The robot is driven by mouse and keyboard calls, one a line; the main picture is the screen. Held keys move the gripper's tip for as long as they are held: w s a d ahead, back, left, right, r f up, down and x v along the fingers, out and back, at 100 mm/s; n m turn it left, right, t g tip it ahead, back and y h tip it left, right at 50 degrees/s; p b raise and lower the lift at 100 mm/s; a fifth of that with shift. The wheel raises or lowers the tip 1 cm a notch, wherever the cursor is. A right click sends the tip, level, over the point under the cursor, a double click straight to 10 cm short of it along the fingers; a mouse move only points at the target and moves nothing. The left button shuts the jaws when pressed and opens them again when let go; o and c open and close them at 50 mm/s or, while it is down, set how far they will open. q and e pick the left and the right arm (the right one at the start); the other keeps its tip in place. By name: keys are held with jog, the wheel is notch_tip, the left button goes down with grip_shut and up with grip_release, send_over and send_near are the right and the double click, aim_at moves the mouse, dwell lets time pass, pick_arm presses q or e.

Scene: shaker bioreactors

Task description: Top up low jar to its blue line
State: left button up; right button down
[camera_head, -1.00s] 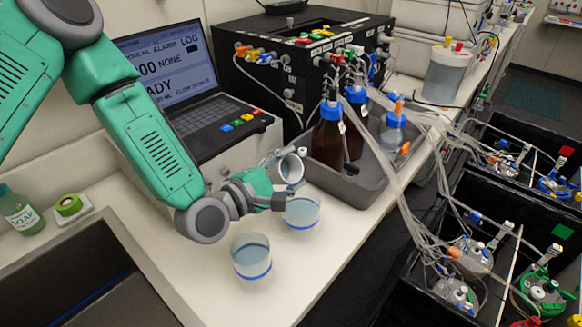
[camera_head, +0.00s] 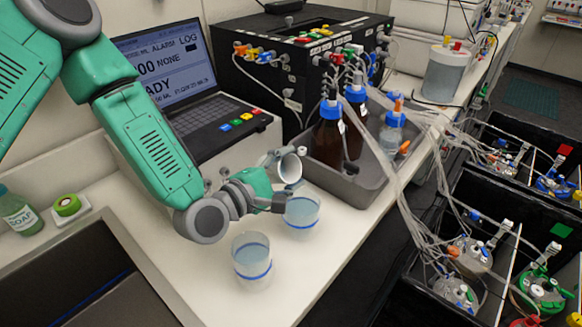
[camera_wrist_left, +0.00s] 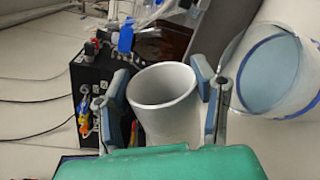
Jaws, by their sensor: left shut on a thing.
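My left gripper (camera_head: 282,181) is shut on a pale grey metal cup (camera_head: 290,167), held tilted above the bench. In the left wrist view the cup (camera_wrist_left: 168,118) sits between the two fingers, and its inside looks empty. Two clear jars with blue lines and bluish liquid stand on the white bench. The far jar (camera_head: 303,216) is just below and beside the cup; it also shows in the left wrist view (camera_wrist_left: 280,75). The near jar (camera_head: 252,262) stands apart, closer to the bench's front edge. I cannot tell which liquid level is lower. My right gripper is out of view.
A grey tray (camera_head: 343,188) with brown bottles is close behind the cup. A laptop (camera_head: 175,85) and a black box (camera_head: 262,95) stand at the back. A dark sink (camera_head: 75,270) with soap beside it is at left. Tubes hang over the bench's right edge.

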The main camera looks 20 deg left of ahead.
pick_arm(q)
jog(key=shift+a, duration=0.4)
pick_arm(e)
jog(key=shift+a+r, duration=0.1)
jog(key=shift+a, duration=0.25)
pick_arm(q)
jog(key=shift+w+d+r+n, duration=0.1)
jog(key=shift+d+r+n, duration=0.1)
jog(key=shift+r+n, duration=0.3)
jog(key=shift+r+n+p, duration=0.4)
jog(key=shift+r+p, duration=0.05)
jog(key=shift+r, duration=0.15)
jog(key=shift+a+r+n+h+b, duration=0.3)
jog(key=shift+a+n+b, duration=0.2)
jog(key=shift+n, duration=0.5)
jog(key=shift+w+r+n+b, duration=0.1)
jog(key=shift+r+n+b, duration=0.3)
jog(key=shift+n, duration=0.4)
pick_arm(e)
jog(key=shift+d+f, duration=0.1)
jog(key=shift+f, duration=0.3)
